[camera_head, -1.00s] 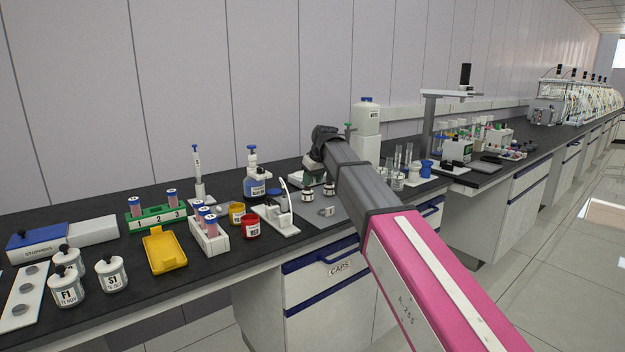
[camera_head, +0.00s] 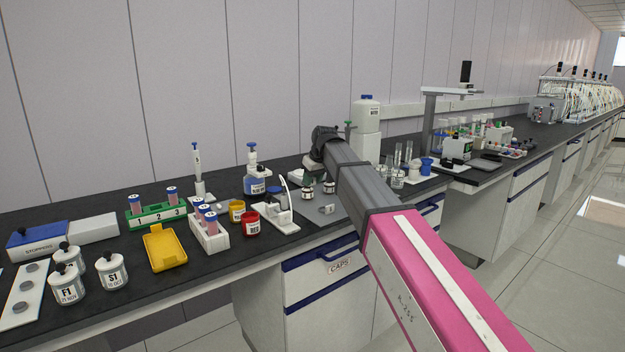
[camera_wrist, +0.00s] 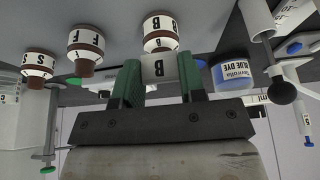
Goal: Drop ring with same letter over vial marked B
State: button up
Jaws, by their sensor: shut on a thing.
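My gripper (camera_wrist: 158,82) is shut on a pale ring (camera_wrist: 153,69) marked B, held between its green fingers. The wrist view looks upside down. In it, the vial marked B (camera_wrist: 160,24), with a white label and brown ends, stands just beyond the ring, close to it and roughly in line. Whether they touch cannot be told. The vial marked F (camera_wrist: 86,44) and the vial marked S (camera_wrist: 38,62) stand to the left. In the head view my arm hides the ring, and two small dark vials (camera_head: 307,193) show below my wrist.
A small grey piece (camera_head: 326,209) lies on the grey mat (camera_head: 309,215). A white stand (camera_head: 278,214) and a red jar (camera_head: 250,223) are to the left, glassware (camera_head: 398,172) to the right.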

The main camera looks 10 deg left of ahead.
jog(key=shift+f, duration=0.9)
jog(key=o, duration=1.4)
jog(key=shift+r, duration=0.15)
notch_tip(320, 180, up, 7)
jog(key=shift+f, duration=0.1)
dwell(0.4)
